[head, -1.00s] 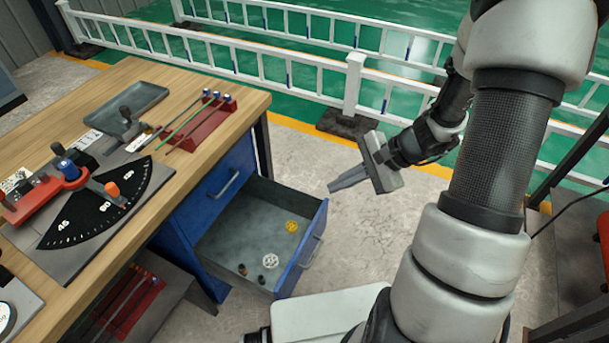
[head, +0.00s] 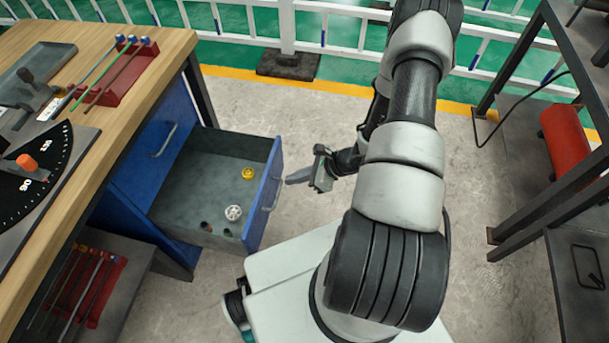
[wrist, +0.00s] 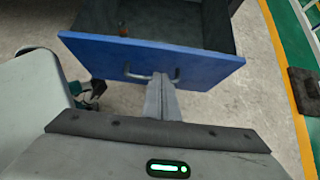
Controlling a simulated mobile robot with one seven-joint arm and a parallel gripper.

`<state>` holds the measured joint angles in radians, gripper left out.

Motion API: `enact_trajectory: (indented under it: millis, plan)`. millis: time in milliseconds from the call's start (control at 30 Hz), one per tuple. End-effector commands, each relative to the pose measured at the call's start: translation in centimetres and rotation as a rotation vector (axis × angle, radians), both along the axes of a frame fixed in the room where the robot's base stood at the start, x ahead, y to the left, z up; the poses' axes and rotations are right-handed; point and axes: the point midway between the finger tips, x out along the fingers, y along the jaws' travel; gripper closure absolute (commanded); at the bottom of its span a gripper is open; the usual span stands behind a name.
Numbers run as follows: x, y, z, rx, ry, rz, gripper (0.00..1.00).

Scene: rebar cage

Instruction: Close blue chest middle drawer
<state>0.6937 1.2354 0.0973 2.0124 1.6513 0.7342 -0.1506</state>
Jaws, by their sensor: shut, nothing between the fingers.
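The blue chest stands under the wooden bench, and its open drawer (head: 262,200) is pulled well out to the right in the head view. The drawer holds a yellow round part (head: 248,173), a white round part (head: 233,212) and small dark pieces. My gripper (head: 289,181) is shut and empty, just outside the drawer front by its handle (head: 275,190). In the wrist view the drawer's blue front (wrist: 200,65) faces me, and my shut fingers (wrist: 160,80) overlap the middle of its handle (wrist: 132,74). I cannot tell whether they touch it.
Above the open drawer is a shut blue drawer (head: 160,140). The wooden bench (head: 165,42) carries a red rack (head: 118,80) with rods. A dark metal rack (head: 540,190) with a red cylinder (head: 565,138) stands at right.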

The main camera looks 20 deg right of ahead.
Motion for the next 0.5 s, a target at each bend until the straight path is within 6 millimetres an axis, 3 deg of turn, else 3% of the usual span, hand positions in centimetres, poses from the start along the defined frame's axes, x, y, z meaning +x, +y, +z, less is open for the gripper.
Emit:
enact_trajectory:
  millis: [100,300,500]
  plan:
    - [1.0,1.5,-1.9,0.0,0.0,0.004,1.0]
    - [2.7,3.7,-1.6,-0.002,-0.001,0.003,1.0]
    - [3.3,4.5,-1.5,-0.002,-0.001,0.001,1.0]
